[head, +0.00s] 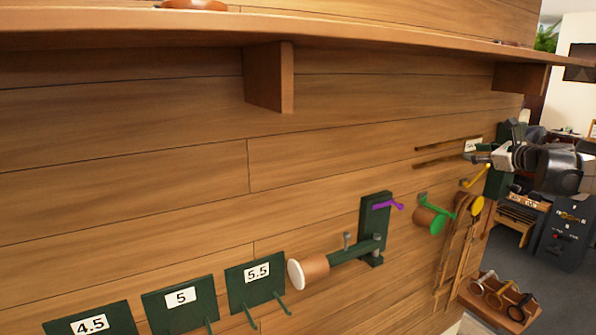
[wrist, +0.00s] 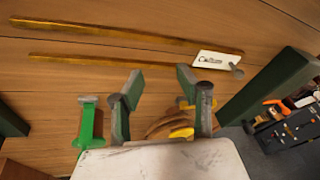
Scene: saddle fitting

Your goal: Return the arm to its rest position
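My gripper (head: 484,157) is at the right of the head view, raised in front of the wooden wall and pointing left toward it. In the wrist view its two fingers (wrist: 160,95) stand apart with nothing held between them. A small white label (wrist: 216,61) on the wall is just beyond the fingers, to the upper right. It also shows in the head view (head: 473,145), close to the gripper tip. I cannot tell whether the fingertips touch the wall.
A shelf (head: 380,29) juts out above, with brackets below. A dark green bracket (head: 375,228) carries a white-ended peg (head: 296,273). A green hook (head: 430,218) and yellow hook (head: 477,206) are below my gripper. Numbered plates (head: 256,285) line the lower left.

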